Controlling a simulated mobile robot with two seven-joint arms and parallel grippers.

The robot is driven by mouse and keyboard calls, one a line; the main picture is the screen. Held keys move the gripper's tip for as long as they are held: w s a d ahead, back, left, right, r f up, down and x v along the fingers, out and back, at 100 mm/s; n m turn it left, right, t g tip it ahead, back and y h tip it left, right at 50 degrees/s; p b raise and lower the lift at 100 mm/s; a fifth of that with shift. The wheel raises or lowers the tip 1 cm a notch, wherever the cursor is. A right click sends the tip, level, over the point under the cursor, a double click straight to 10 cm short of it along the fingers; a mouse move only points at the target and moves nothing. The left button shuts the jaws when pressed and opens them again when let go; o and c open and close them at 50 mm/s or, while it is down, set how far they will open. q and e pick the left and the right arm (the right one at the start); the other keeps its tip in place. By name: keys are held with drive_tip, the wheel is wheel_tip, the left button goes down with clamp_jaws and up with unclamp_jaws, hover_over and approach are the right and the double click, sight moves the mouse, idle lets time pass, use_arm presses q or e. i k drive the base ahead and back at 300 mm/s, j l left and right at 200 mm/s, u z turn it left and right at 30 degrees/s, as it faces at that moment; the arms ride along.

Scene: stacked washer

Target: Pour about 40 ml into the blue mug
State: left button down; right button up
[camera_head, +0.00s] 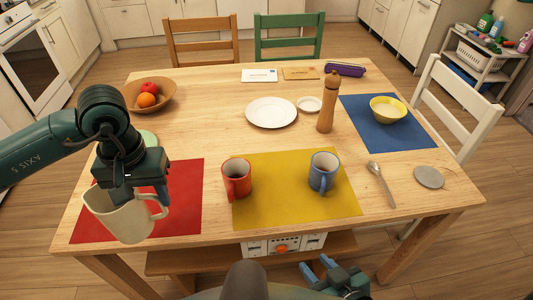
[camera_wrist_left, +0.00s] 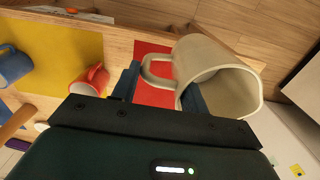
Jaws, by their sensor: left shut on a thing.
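The blue mug (camera_head: 323,173) stands upright on the right part of the yellow placemat (camera_head: 290,207). It also shows in the left wrist view (camera_wrist_left: 12,66). The pitcher is held in front of the red placemat, well left of the blue mug, and looks slightly tilted. I cannot see any liquid in it. My right gripper (camera_head: 318,268) is low at the front, below the table edge, with its fingers apart and nothing between them.
A red mug (camera_head: 236,180) stands on the yellow placemat, left of the blue mug. A tall pepper mill (camera_head: 327,105) stands behind the blue mug. A spoon (camera_head: 381,183) and a grey coaster (camera_head: 429,177) lie to the right. The red placemat (camera_head: 187,190) has bare room.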

sight(321, 180)
drive_tip(key=k+l+z, duration=0.1)
drive_tip(key=l, duration=0.55)
drive_tip(key=k+l+z, duration=0.15)
drive_tip(key=l, duration=0.5)
drive_tip(key=l+z, duration=0.1)
drive_tip(key=l, duration=0.55)
drive_tip(key=i, duration=0.45)
